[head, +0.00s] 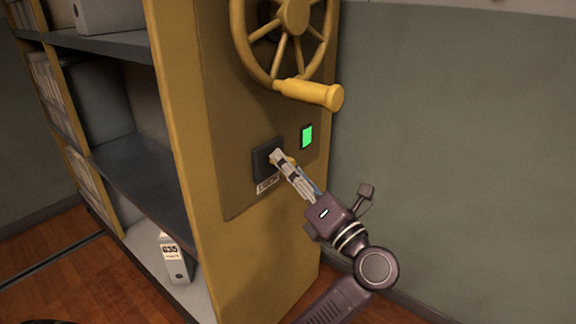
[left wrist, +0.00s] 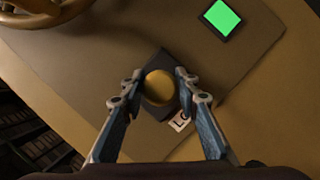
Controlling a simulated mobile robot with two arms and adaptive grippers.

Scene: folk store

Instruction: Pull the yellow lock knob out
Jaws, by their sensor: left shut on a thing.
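The yellow lock knob (left wrist: 159,88) is a round knob on a dark square plate (head: 264,158) on the yellow end panel of the shelf unit. A small label (left wrist: 180,122) sits at the plate's edge. My left gripper (head: 277,157) reaches the plate, and its fingers hide most of the knob in the head view. In the left wrist view my left gripper (left wrist: 159,87) has one finger on each side of the knob and is shut on it. I cannot tell how far the knob stands out from the plate. My right gripper is not in view.
A large yellow handwheel (head: 294,15) with a thick handle (head: 309,94) is above the knob. A lit green indicator (head: 307,137) is up and to the right of it. Shelves (head: 140,176) with binders are on the left. A grey-green wall (head: 455,150) stands to the right.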

